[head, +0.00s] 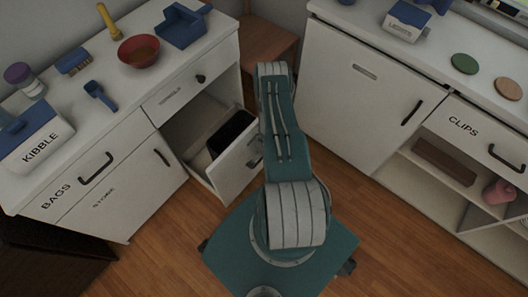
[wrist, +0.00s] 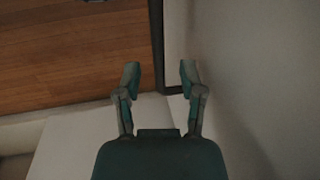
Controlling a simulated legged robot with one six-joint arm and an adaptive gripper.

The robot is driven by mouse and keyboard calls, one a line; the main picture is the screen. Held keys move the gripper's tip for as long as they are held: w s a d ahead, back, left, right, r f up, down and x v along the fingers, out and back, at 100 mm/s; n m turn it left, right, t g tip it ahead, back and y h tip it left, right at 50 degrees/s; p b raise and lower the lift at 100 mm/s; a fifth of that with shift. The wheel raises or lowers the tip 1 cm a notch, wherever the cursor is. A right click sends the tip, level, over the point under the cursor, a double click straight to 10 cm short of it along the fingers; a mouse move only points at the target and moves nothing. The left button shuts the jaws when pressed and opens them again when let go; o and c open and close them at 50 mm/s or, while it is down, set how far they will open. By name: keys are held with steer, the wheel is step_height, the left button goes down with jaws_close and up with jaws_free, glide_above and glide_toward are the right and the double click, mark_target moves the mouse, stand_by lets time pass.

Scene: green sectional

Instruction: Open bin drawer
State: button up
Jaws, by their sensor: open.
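The bin drawer (head: 236,168) is the lower right unit of the left cabinet. In the head view it stands pulled out, and its white front is clear of the cabinet. A dark bin (head: 231,133) sits inside it. My arm covers the right edge of the front. In the wrist view my gripper (wrist: 160,78) is open, with nothing seen between its fingers. A dark strip (wrist: 157,40) and a pale surface lie just beyond the fingertips; I cannot tell whether they touch. My gripper is hidden behind my arm in the head view.
The left counter holds a kibble box (head: 36,139), a red bowl (head: 139,51), a blue scoop (head: 99,95) and a blue tray (head: 182,26). A brown stool (head: 268,42) stands behind. The right cabinet (head: 350,95) is close by. Wooden floor (head: 165,245) is clear at the front.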

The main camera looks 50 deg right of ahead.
step_height(320, 180, up, 10)
steer(key=s, duration=0.2)
steer(key=shift+d, duration=0.1)
stand_by(0.5)
